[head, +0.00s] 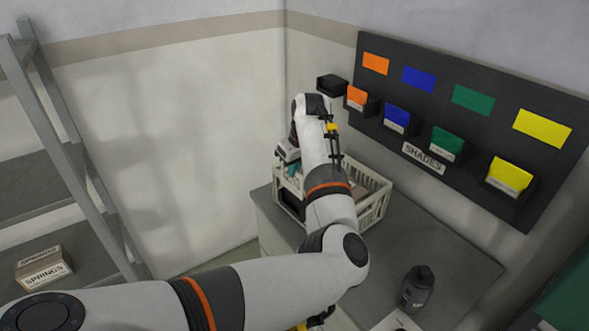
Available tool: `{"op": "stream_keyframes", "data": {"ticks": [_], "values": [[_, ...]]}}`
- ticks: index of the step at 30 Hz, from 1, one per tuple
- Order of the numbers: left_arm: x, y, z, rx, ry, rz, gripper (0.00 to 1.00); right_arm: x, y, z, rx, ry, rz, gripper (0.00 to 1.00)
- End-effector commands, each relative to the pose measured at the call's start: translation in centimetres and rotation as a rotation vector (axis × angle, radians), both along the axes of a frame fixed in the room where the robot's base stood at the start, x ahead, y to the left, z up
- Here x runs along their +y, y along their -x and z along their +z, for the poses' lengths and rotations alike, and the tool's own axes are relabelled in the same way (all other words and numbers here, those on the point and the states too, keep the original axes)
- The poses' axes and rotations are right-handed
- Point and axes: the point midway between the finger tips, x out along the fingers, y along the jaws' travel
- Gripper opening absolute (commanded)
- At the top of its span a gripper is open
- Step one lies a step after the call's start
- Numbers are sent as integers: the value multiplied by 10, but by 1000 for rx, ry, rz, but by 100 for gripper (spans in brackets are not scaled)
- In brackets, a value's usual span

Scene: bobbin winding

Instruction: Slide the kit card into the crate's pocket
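The cream slatted crate (372,207) stands on the grey worktop, partly hidden behind my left arm. My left gripper (290,166) is at the crate's far left side, over its rim. A small teal-green piece shows just under the gripper; I cannot tell whether it is the kit card or whether the fingers hold it. The crate's pocket cannot be made out. Part of what looks like my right gripper (321,317), black and yellow, shows at the bottom edge, mostly cut off and hidden by the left arm.
A dark wall board (455,124) carries coloured bins and a "SHADES" label. A dark bottle (416,288) stands on the worktop (432,227), near a pale flat item (397,322). A shelf rack at left holds a "SPRINGS" box (44,268). The worktop right of the crate is clear.

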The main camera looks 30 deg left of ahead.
Motion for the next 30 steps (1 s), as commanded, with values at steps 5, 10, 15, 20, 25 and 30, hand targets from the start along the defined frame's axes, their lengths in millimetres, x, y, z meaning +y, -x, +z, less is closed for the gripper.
{"op": "stream_keyframes", "data": {"ticks": [5,10,15,20,25,30], "values": [[0,0,0,0,0,-1,0,0,0,-1,0,0,0,78],[0,0,0,0,0,-1,0,1,0,-1,1,-1,1,78],[0,0,-2,1,0,-1,0,1,1,-2,1,-1,1,78],[0,0,-8,1,1,-1,0,2,1,-8,2,-3,1,78],[0,0,-14,1,0,-1,0,4,1,-13,1,-5,0,78],[0,0,-20,1,0,-1,0,4,1,-19,1,-5,1,78]]}}
